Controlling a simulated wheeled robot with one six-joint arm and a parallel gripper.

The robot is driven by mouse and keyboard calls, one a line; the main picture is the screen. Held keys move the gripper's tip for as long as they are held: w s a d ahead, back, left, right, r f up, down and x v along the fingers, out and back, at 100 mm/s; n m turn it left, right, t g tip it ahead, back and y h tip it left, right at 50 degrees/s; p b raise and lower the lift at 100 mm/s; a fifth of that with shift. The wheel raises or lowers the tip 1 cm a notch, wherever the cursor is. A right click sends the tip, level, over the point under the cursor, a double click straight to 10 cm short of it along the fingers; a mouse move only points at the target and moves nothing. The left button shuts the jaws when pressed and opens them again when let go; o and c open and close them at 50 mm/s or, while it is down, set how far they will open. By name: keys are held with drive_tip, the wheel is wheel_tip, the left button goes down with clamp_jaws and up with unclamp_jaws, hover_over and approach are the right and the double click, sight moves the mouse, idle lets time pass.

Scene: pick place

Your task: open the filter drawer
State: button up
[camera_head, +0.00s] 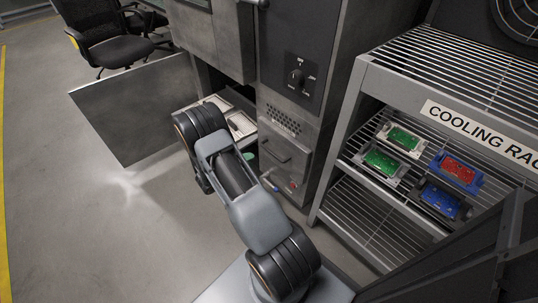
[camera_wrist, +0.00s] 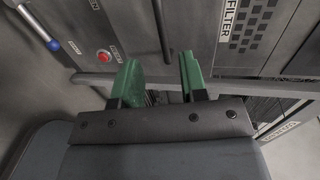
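The filter drawer is a grey metal front (camera_head: 283,163) low on the machine, with a bar handle (camera_head: 275,150). In the wrist view, turned sideways, a FILTER label (camera_wrist: 239,22) sits beside a dark grille, and the thin dark handle (camera_wrist: 160,30) runs down the panel. My gripper (camera_wrist: 159,75) is open, its two green fingers apart with nothing between them. The handle shows beyond the fingertips, roughly in line with the gap. Whether they touch it cannot be told. In the head view my arm hides most of the gripper; only a bit of green shows.
A red button (camera_wrist: 103,56) and a blue-tipped lever (camera_wrist: 52,45) sit beside the drawer front. A cooling rack (camera_head: 362,115) with several coloured trays stands close on the right. A grey panel (camera_head: 130,108) juts out at left. Floor at lower left is clear.

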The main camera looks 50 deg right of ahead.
sight(268, 151)
drive_tip(key=b+x, duration=0.3)
drive_tip(key=x, duration=0.8)
drive_tip(key=shift+s+d, duration=0.1)
drive_tip(key=shift+d, duration=0.25)
drive_tip(key=shift+c, duration=0.3)
clamp_jaws()
